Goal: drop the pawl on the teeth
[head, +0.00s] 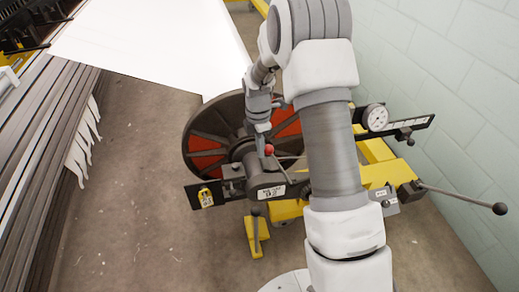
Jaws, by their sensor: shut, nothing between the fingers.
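My gripper (262,146) is seen from above, pointing down beside a red ball knob (269,150) on the machine. Its fingers look closed, with nothing seen between them. I cannot tell whether they touch the knob. The knob sits close to the dark hub in front of a large spoked wheel (197,140) with red panels. The pawl and the teeth cannot be made out clearly here; my gripper and arm cover part of that area.
A white sheet (150,45) runs to the wheel. A dial gauge (375,117) and a long ball-ended lever (460,197) stand to the right, near a block wall (480,100). Dark slats (40,130) line the left.

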